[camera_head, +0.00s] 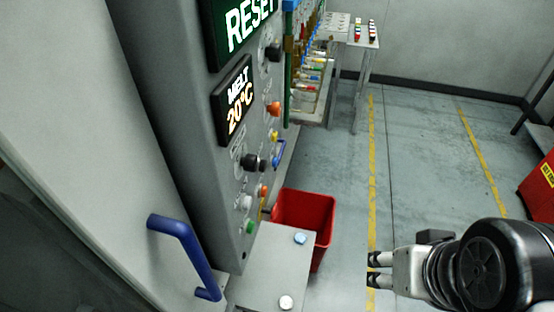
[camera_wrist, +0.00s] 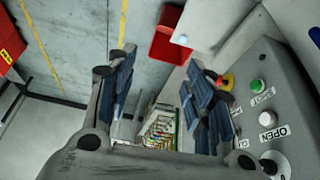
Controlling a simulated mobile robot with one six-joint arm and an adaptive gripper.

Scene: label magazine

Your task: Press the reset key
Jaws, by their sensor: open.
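A grey machine panel (camera_head: 190,90) stands at the left in the head view. A dark display (camera_head: 240,32) on it reads RESET in white letters, and a smaller display (camera_head: 233,100) below reads MELT 20°C. Below and beside these sit a black knob (camera_head: 254,162), an orange knob (camera_head: 273,108), a white button (camera_head: 245,202) and a green button (camera_head: 249,227). I cannot tell which control is the reset key; the small labels are unreadable. My gripper (camera_head: 374,270) is open and empty, well right of the panel and apart from it. Its two fingers also show in the wrist view (camera_wrist: 160,68).
A red bin (camera_head: 318,207) stands on the floor beyond a low grey surface (camera_head: 262,270). A blue handle (camera_head: 184,255) juts from the machine. The wrist view shows a grey control box (camera_wrist: 287,90) with a green button and an OPEN label. Floor around my gripper is clear.

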